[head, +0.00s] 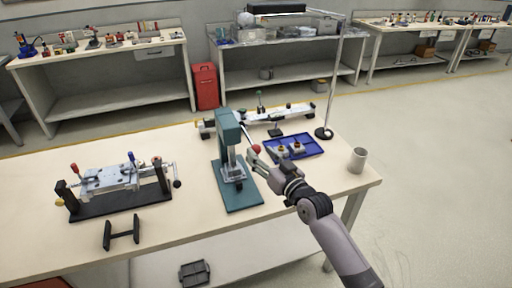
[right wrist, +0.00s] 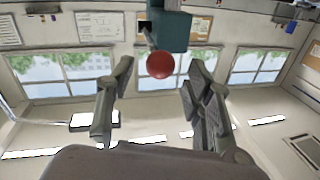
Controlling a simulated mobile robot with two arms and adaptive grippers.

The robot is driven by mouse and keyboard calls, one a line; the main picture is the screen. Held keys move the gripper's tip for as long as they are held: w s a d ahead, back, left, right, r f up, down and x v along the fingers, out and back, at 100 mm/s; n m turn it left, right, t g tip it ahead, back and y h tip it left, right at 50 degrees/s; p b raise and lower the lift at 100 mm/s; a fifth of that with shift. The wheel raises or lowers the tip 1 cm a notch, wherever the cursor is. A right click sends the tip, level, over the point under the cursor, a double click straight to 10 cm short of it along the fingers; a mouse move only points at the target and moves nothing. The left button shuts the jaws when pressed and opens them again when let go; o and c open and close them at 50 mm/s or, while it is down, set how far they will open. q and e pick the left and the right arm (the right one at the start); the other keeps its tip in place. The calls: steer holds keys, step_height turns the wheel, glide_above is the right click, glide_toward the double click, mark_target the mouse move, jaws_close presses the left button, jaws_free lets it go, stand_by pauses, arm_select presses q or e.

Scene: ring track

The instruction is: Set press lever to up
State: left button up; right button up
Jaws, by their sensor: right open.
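The teal press (head: 228,150) stands upright on its teal base plate near the front middle of the table. Its lever (head: 245,132) slants from the upper part of the press down to the right and ends in a red ball knob (head: 255,148). My right gripper (head: 256,163) is open just beside the knob. In the right wrist view, the red knob (right wrist: 160,64) appears between the two spread fingers, with a gap on both sides. The press head (right wrist: 172,30) is behind it. My left gripper does not show.
A blue tray (head: 311,145) with small parts lies right of the press, and a grey cup (head: 357,160) stands near the right edge. A clamp fixture (head: 115,180) is at left. A long fixture (head: 285,113) and a stand (head: 324,133) are behind.

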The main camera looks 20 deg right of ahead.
mark_target(259, 152)
steer(key=shift+x, duration=1.75)
steer(key=shift+c, duration=0.3)
jaws_close()
